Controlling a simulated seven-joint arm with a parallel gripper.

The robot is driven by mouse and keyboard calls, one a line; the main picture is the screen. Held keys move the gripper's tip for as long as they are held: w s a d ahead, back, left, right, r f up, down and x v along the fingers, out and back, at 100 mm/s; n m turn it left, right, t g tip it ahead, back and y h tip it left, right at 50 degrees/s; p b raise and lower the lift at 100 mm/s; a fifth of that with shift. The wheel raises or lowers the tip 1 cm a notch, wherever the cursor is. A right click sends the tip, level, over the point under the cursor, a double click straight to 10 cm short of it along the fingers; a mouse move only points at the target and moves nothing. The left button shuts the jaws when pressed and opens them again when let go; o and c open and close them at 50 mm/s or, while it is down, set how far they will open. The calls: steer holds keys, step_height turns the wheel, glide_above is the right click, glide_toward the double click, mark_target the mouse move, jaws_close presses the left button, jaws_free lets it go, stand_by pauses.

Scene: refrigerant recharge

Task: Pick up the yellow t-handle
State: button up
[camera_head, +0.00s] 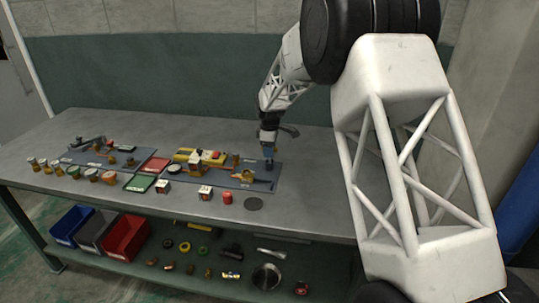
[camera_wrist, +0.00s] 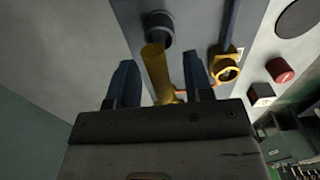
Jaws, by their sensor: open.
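A yellow bar, which looks like the yellow t-handle (camera_wrist: 156,72), shows between my fingers in the wrist view. A dark round knob or cap (camera_wrist: 159,27) is just beyond its far end; I cannot tell if they are joined. My gripper (camera_wrist: 161,72) is open, with one blue-grey finger on each side of the bar and a visible gap to each. The bar's near end is partly hidden by the gripper body. In the head view my gripper (camera_head: 268,161) is low over the right end of a blue-grey mat (camera_head: 222,187); the handle is too small to make out there.
Right of my fingers are a yellow ring-ended fitting (camera_wrist: 226,69) with a dark rod, a red cylinder (camera_wrist: 280,70) and a small white-sided block (camera_wrist: 261,95). The bench's right part (camera_head: 310,195) is clear.

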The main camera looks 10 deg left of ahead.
steer(key=shift+c, duration=0.2)
jaws_close()
steer(key=shift+r, duration=0.1)
steer(key=shift+r, duration=0.75)
step_height(320, 180, up, 2)
steer(key=shift+r, duration=0.1)
steer(key=s+d, duration=0.3)
steer(key=s, duration=0.4)
steer(key=s+d+r, duration=0.1)
steer(key=s+d, duration=0.2)
steer(key=s, duration=0.4)
steer(key=shift+s, duration=0.4)
